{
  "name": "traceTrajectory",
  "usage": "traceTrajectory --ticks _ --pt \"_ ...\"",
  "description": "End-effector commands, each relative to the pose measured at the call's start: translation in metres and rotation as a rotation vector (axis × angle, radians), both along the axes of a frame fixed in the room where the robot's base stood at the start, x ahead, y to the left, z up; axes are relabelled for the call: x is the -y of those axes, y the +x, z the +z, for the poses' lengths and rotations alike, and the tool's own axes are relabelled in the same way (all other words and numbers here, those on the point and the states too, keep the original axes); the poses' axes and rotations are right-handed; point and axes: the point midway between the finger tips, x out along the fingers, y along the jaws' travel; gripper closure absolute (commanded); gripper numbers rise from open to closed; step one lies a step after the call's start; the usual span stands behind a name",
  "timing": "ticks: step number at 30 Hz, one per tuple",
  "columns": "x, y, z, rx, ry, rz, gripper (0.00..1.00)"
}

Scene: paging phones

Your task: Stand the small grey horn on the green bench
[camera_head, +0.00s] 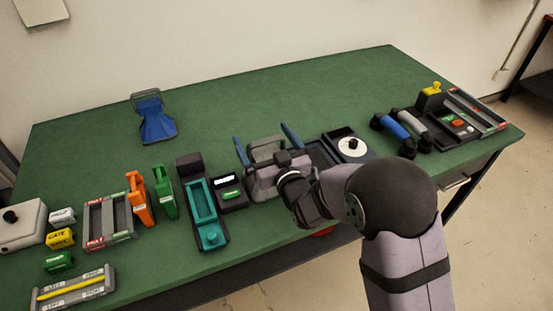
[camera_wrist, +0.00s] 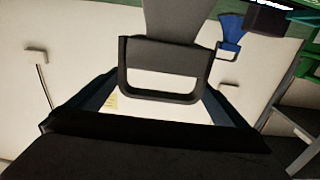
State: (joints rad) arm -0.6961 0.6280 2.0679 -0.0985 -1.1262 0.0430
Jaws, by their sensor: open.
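The small grey horn (camera_head: 265,182) is at the front middle of the green bench (camera_head: 230,110), partly hidden by my arm. My gripper (camera_head: 265,143) is open, with one dark blue finger on each side of the horn. In the wrist view, the horn's grey body (camera_wrist: 175,18) and dark looped handle show between the spread fingers of my gripper (camera_wrist: 160,85). The handle shows a gap to the fingers there. The horn looks upright, handle up. Its lower end is hidden, so I cannot tell whether it rests on the bench.
A blue horn (camera_head: 157,126) stands alone at the back left. A teal-and-black device (camera_head: 203,205) and a small black box (camera_head: 230,193) are left of my gripper. A black unit with a white dial (camera_head: 352,146) is to the right. The bench's back middle is clear.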

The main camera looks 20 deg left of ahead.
Motion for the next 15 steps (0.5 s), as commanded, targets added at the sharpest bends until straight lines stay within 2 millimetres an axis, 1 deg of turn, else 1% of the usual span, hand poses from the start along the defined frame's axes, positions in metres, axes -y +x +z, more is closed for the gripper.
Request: traceTrajectory --ticks 9,15 --pt "0.038 -0.037 -0.001 0.001 0.001 -0.001 0.02" --pt "0.058 -0.057 -0.001 0.0 0.0 0.0 0.02"
